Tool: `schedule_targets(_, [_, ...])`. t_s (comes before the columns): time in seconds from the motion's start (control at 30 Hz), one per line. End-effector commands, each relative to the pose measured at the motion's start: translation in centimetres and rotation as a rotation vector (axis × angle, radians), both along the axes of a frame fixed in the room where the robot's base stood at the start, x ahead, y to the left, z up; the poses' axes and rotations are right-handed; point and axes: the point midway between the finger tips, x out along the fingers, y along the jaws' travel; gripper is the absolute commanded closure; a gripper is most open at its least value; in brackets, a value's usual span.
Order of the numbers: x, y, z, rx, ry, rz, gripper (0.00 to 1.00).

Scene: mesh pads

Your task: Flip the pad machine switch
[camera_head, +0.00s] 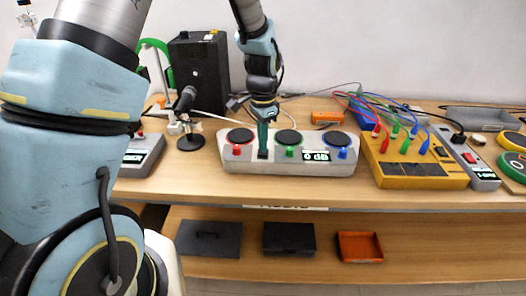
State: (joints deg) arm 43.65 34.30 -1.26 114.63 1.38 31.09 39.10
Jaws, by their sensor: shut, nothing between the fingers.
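The pad machine (330,168) is a pale grey box on the wooden bench. It has dark round pads ringed in red, green and blue, with a red, a green and a blue knob or switch in front. A small display (316,156) on it reads "6 dB". My gripper (263,154) points down over the machine's front, between the red and green pads, and is shut and empty. Its tip is at a dark spot, likely the switch, which it hides. I cannot tell whether the tip touches it.
A yellow-orange box (412,175) with coloured cables stands right of the pad machine. A microphone on a stand (188,120) and a grey device (140,158) stand left. A black speaker (198,72) is behind. The lower shelf holds dark boxes and an orange tray (360,234).

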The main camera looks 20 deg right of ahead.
Motion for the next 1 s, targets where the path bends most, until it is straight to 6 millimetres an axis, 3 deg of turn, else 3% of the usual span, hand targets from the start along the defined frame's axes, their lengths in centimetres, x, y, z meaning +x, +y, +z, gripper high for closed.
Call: schedule_targets(1.0, [0.0,0.0,-1.5,0.0,0.0,0.0,1.0])
